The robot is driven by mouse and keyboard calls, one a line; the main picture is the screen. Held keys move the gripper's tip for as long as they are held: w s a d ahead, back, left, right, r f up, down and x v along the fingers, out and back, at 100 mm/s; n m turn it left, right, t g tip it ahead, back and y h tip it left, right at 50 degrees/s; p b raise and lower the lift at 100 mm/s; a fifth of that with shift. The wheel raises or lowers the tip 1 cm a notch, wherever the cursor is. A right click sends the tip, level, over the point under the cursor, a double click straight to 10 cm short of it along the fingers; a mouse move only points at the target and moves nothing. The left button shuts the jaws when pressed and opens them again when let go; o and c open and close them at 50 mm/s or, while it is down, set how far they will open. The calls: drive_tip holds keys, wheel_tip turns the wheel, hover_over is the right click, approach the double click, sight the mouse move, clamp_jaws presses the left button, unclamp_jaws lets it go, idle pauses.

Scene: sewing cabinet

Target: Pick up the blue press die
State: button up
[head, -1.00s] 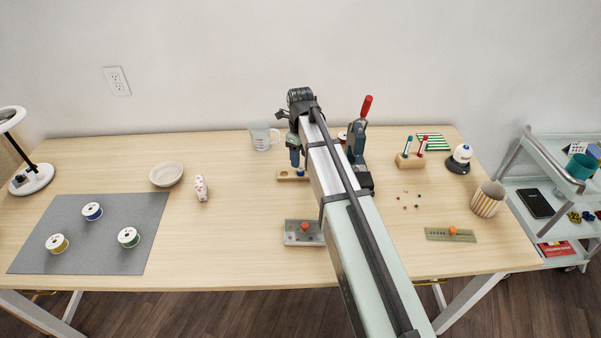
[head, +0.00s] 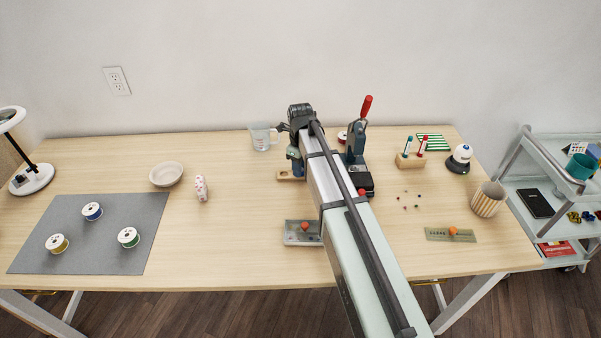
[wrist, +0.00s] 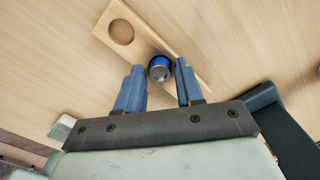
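The blue press die (wrist: 160,66) shows in the wrist view as a short round piece with a blue upper part and a metallic face. It stands at the wooden die block (wrist: 121,33), beside that block's empty round hole. My gripper (wrist: 160,64) is open, with one blue-grey finger on each side of the die. The die lies between the fingertips, with a narrow gap visible on both sides. In the head view my gripper (head: 296,164) is low over the right part of the wooden block (head: 285,175), and the die is hidden there.
The press (head: 356,143) with a red handle stands just right of my gripper. A clear measuring cup (head: 262,138) is behind left. A grey tray (head: 290,238) with an orange-red piece is in front.

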clamp_jaws()
